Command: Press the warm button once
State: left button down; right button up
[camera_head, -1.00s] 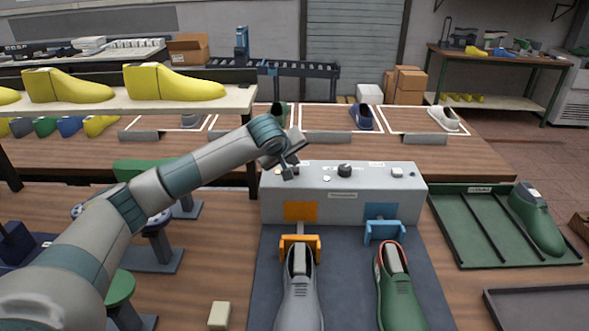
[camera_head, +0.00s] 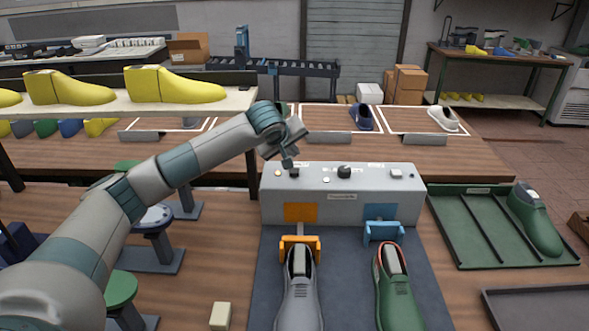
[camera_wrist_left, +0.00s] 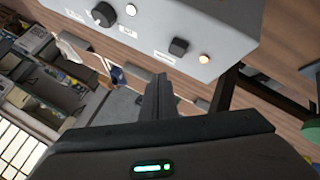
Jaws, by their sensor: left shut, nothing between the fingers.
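A grey control box (camera_head: 342,205) stands behind two shoes, with several controls on its top. Near its left end are a black button (camera_head: 294,173) and a small glowing lamp (camera_head: 278,173). In the left wrist view the black button (camera_wrist_left: 179,46) and the lit lamp (camera_wrist_left: 204,59) sit side by side; the labels are too small to read, so I cannot tell which control is the warm one. My left gripper (camera_head: 288,162) is shut and empty, pointing down just above the black button, apparently apart from it. Its closed fingers (camera_wrist_left: 158,95) also show in the wrist view. My right gripper is out of view.
A grey shoe (camera_head: 300,295) and a green shoe (camera_head: 398,300) lie in front. A shelf (camera_head: 200,102) with yellow lasts is at left, a green tray (camera_head: 470,235) at right.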

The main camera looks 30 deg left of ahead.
pick_arm(q)
jog(key=shift+r, duration=0.9)
jog(key=shift+r+p, duration=0.1)
jog(key=shift+p, duration=0.25)
